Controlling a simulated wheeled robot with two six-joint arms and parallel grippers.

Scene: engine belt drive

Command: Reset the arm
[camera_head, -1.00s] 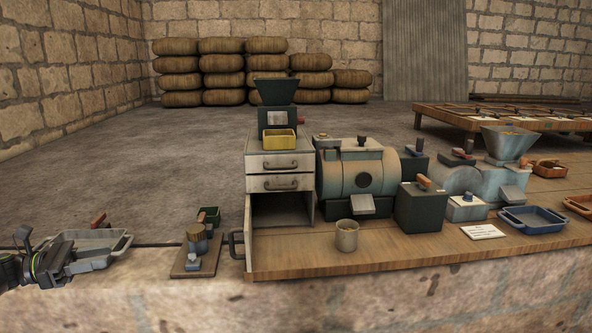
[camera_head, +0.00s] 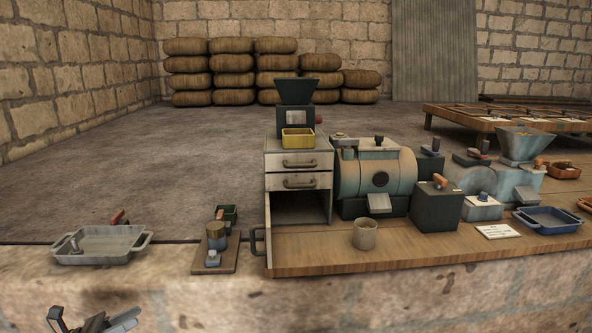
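My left gripper (camera_head: 122,319) is at the bottom edge of the view, low on the left, cut off by the frame. It is in front of and below the grey metal tray (camera_head: 103,257) and apart from it. Its fingers are small and seen at a slant, so I cannot tell whether they are open or shut. I see nothing in them. My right gripper is not in view.
A small board (camera_head: 222,262) with a brush-like part stands right of the tray. The wooden bench (camera_head: 330,258) holds a drawer cabinet (camera_head: 298,163), a cup (camera_head: 365,235), a cylindrical machine (camera_head: 357,178) and a blue tray (camera_head: 547,228).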

